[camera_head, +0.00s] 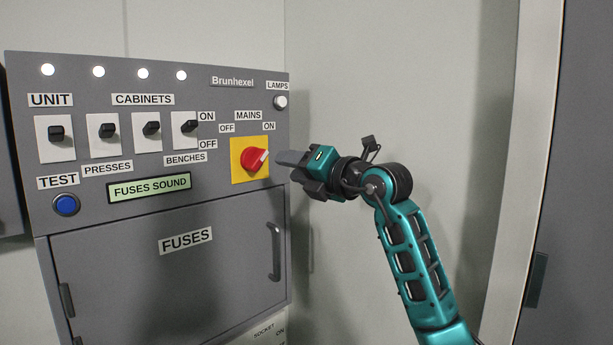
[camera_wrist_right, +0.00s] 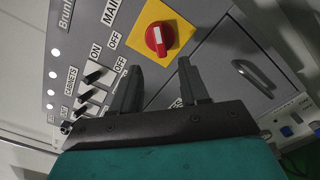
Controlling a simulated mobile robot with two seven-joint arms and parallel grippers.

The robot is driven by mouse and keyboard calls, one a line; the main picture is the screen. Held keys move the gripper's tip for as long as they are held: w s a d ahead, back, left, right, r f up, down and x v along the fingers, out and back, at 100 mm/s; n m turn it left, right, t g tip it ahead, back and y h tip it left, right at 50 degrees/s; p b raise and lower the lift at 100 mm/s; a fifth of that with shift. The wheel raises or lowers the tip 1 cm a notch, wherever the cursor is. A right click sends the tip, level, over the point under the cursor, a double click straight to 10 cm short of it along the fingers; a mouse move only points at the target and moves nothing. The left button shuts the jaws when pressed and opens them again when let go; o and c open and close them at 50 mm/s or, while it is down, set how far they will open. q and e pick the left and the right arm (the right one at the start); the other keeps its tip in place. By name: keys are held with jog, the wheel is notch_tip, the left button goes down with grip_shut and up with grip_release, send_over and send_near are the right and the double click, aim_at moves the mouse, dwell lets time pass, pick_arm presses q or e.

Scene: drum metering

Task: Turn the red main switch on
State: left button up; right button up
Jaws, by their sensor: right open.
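The red main switch (camera_head: 254,160) is a round knob on a yellow plate (camera_head: 239,174) at the right of the grey panel, under the MAINS label. Its white mark points up and right, toward the side of the ON label; OFF is at upper left. The switch also shows in the right wrist view (camera_wrist_right: 160,40). My right gripper (camera_head: 283,157) is just right of the switch in the head view. In the wrist view its fingers (camera_wrist_right: 158,72) are apart and empty, with the switch beyond the tips, apart from them. My left gripper is not in view.
Several black toggle switches (camera_head: 151,129) and a blue TEST button (camera_head: 66,204) are left of the main switch. The display (camera_head: 149,188) reads FUSES SOUND. Several white lamps (camera_head: 98,71) glow above. The fuses door (camera_head: 170,270) has a handle (camera_head: 274,251). A bare wall stands behind.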

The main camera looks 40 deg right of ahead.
jog(key=shift+s+d, duration=0.1)
jog(key=shift+s, duration=1.5)
jog(key=s+a+f+m+y, duration=0.1)
jog(key=a+f+m+y, duration=0.1)
jog(key=a+f+y, duration=1.15)
jog(key=s+a+f+m+h, duration=0.25)
jog(key=f+m+h, duration=0.35)
jog(key=f+m, duration=0.4)
jog(key=s+a+f+m+h, duration=0.1)
jog(key=s+f+m+h, duration=0.45)
jog(key=f, duration=0.75)
jog(key=s+a+f+m+g, duration=0.3)
jog(key=s+f+m, duration=0.1)
jog(key=f, duration=0.4)
jog(key=s+a+f+m+g+h, duration=0.1)
jog(key=s+a+f+m+g, duration=0.2)
jog(key=s+f, duration=0.4)
jog(key=shift+f+m+g, duration=0.35)
jog(key=shift+f+g, duration=0.2)
jog(key=shift+g, duration=0.05)
